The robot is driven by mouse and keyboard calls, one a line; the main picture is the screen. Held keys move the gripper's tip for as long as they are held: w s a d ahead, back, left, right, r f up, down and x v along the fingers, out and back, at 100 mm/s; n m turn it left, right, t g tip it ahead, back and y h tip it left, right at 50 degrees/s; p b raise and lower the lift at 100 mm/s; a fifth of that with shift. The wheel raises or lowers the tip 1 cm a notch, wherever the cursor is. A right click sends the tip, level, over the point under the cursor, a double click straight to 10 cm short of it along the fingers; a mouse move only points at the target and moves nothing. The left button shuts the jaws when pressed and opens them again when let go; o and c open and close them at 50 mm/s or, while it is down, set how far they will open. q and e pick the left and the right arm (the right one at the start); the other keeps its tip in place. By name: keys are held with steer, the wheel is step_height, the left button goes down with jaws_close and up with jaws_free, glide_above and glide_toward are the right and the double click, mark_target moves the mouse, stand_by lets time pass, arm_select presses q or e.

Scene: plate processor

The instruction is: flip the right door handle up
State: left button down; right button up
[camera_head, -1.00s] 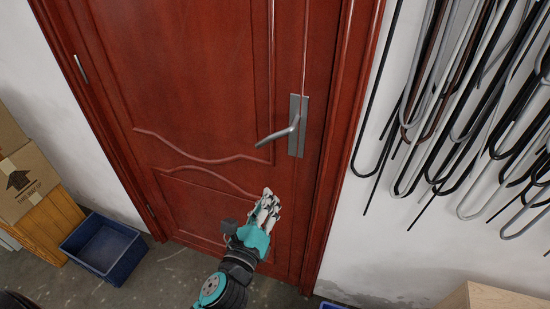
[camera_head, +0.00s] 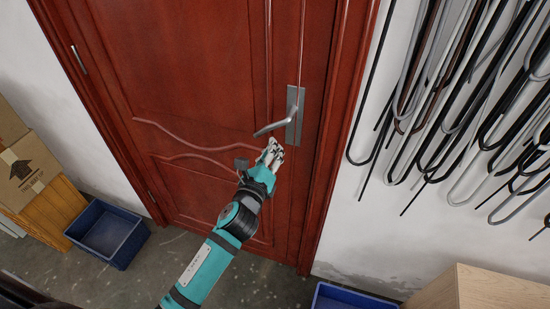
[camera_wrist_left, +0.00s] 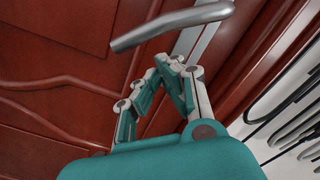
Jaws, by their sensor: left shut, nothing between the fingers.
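The silver lever handle (camera_head: 275,126) sits on a vertical metal plate (camera_head: 296,110) on the red door (camera_head: 190,90). The lever points left and slants slightly down. My left gripper (camera_head: 274,146) is shut and empty, just below the lever. In the left wrist view the handle (camera_wrist_left: 170,24) crosses the top, beyond the shut fingertips (camera_wrist_left: 165,62) of that gripper. I cannot tell whether the fingertips touch the lever. My right gripper does not show.
Long bent tubes (camera_head: 470,100) hang on the white wall to the right. A blue bin (camera_head: 108,235) stands on the floor at the left near a cardboard box (camera_head: 25,172). A wooden box (camera_head: 490,290) and another blue bin (camera_head: 345,298) are at the lower right.

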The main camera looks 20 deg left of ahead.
arm_select(q)
steer(key=shift+w+a+r, duration=0.1)
steer(key=shift+a+r, duration=0.15)
steer(key=shift+r, duration=0.05)
steer(key=shift+a+r+m+p, duration=0.2)
steer(key=shift+m+p, duration=0.1)
steer(key=shift+p, duration=0.1)
